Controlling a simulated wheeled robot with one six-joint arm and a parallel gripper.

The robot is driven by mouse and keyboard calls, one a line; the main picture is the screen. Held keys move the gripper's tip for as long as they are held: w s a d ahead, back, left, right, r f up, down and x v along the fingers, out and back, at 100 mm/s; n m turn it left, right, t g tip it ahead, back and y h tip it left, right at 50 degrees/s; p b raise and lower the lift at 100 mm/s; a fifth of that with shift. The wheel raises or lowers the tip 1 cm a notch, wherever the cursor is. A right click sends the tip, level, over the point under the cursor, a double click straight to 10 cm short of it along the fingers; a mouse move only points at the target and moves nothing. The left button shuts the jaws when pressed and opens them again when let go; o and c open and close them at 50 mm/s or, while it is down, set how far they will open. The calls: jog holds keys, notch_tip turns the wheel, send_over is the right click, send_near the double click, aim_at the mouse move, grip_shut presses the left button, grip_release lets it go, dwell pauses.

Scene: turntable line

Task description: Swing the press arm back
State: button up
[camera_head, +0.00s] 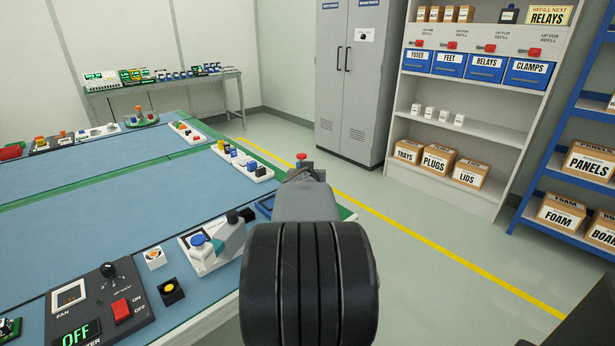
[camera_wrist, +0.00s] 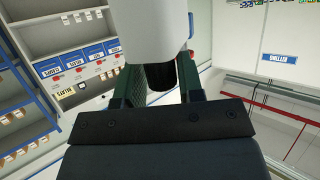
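A small press-like device (camera_head: 203,261) stands on the blue bench mat, left of my arm in the head view. It has a pale base, a blue round knob and a grey-green arm (camera_head: 234,240) with a black knob at its top. My own dark arm link hides part of its right side. My gripper (camera_wrist: 158,88) shows in the wrist view with its two dark green fingers apart. A black rounded end of a pale body shows between the fingers, with gaps beside it; I cannot tell that it is touched. The head view does not clearly show my gripper.
A tester box (camera_head: 98,308) with a red switch and an OFF display sits at the front left. A black button block (camera_head: 170,291) and a white button block (camera_head: 154,258) stand between it and the device. A labelled shelf (camera_head: 447,190) stands beyond the clear floor.

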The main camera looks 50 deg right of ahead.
jog(key=shift+o, duration=1.3)
jog(key=shift+w+r, duration=0.1)
jog(key=shift+a+r, duration=0.3)
jog(key=p+v, duration=0.8)
jog(key=v, duration=0.5)
jog(key=shift+p, duration=0.3)
jog(key=shift+a+f, duration=0.1)
